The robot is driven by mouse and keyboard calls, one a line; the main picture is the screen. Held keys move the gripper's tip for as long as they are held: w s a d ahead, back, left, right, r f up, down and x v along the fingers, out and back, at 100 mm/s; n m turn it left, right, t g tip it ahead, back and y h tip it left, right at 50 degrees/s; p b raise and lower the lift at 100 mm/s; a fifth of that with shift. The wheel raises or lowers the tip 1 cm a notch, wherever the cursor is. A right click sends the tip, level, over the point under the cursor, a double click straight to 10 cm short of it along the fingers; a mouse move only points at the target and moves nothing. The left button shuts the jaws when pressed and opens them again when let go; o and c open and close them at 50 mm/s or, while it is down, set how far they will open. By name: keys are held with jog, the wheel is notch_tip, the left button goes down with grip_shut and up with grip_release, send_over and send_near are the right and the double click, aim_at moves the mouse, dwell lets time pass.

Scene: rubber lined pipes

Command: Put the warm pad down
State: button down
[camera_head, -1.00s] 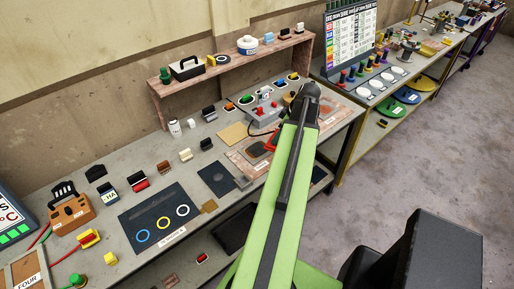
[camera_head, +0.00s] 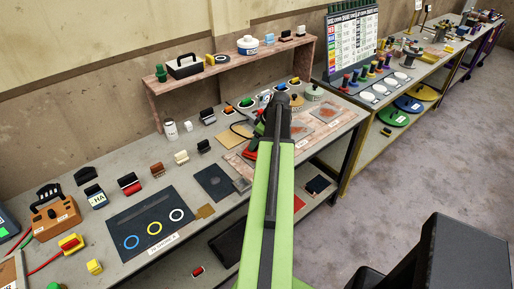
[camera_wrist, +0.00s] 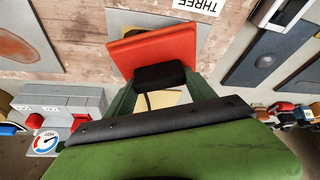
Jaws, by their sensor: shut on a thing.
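A red-orange square pad (camera_wrist: 155,48), which I take to be the warm pad, is in my gripper (camera_wrist: 160,78). The pad is over a pinkish wooden board (camera_wrist: 85,30) with a label reading THREE (camera_wrist: 198,5). I cannot tell whether it touches the board. In the head view a bit of the red pad (camera_head: 250,147) shows left of my arm, and the gripper itself is mostly hidden behind the arm.
A dark mat with coloured rings (camera_head: 150,222) lies left on the bench. A grey box with a red button and a HOT dial (camera_wrist: 65,115) stands close to my gripper. A raised shelf (camera_head: 235,68) runs along the back.

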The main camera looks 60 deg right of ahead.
jog(key=shift+f, duration=0.8)
jog(key=shift+c, duration=1.6)
grip_release()
jog(key=shift+r, duration=0.1)
jog(key=shift+r, duration=0.1)
jog(key=shift+r, duration=0.25)
jog(key=p+v, duration=1.1)
jog(key=shift+s+r, duration=0.2)
jog(key=shift+r, duration=0.1)
jog(key=shift+w+a, duration=0.1)
